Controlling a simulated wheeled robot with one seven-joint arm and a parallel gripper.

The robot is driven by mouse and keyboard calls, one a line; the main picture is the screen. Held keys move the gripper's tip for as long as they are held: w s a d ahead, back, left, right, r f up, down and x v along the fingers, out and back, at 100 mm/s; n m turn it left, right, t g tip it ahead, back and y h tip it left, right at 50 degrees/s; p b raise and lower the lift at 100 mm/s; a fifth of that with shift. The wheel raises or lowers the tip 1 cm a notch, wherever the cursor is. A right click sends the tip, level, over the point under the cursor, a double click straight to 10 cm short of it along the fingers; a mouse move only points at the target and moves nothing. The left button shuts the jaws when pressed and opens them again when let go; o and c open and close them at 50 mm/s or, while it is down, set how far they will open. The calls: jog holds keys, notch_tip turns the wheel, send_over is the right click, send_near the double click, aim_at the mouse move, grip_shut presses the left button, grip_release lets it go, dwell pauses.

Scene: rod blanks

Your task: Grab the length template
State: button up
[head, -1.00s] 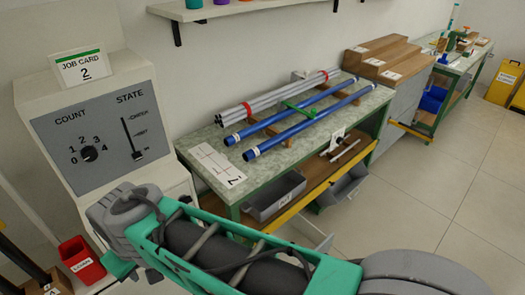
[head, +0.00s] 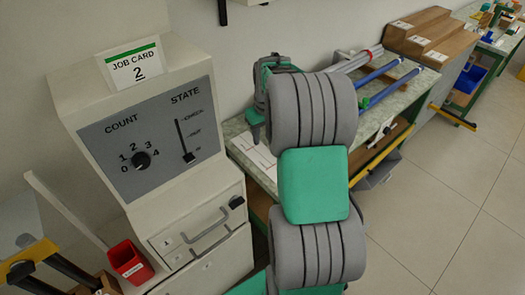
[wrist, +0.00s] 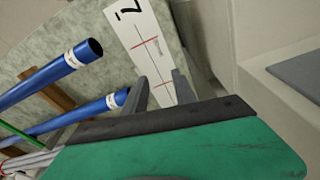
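A flat white card (wrist: 150,38) with red cross lines and a black figure like a 7 lies on the mottled bench top. I take it to be the length template, though I cannot be sure. It also shows in the head view (head: 250,152), partly hidden by my arm. My gripper (wrist: 160,86) is over the card's near part, its two fingers apart with nothing seen between them but the card below. Whether they touch the card I cannot tell. In the head view my gripper (head: 256,132) points down at the bench's near end.
Blue tubes (wrist: 45,72) with white bands lie left of my gripper, one end close to the fingers. Grey rods (wrist: 35,163) are beyond them. A control cabinet (head: 150,130) with a job card (head: 133,68) reading 2 stands left of the bench. A red bin (head: 128,262) is low left.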

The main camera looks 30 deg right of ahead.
aim_at(262, 155)
jog(key=w+d+f, duration=0.1)
jog(key=d+f, duration=0.1)
jog(key=f, duration=0.1)
jog(key=d+f+p, duration=0.1)
jog(key=d+f, duration=0.1)
jog(key=f, duration=0.2)
jog(key=w+d+f+p, duration=0.1)
jog(key=d+f, duration=0.1)
jog(key=f, duration=0.2)
jog(key=shift+w+d, duration=0.1)
jog(key=shift+w, duration=0.25)
grip_shut()
dwell(0.7)
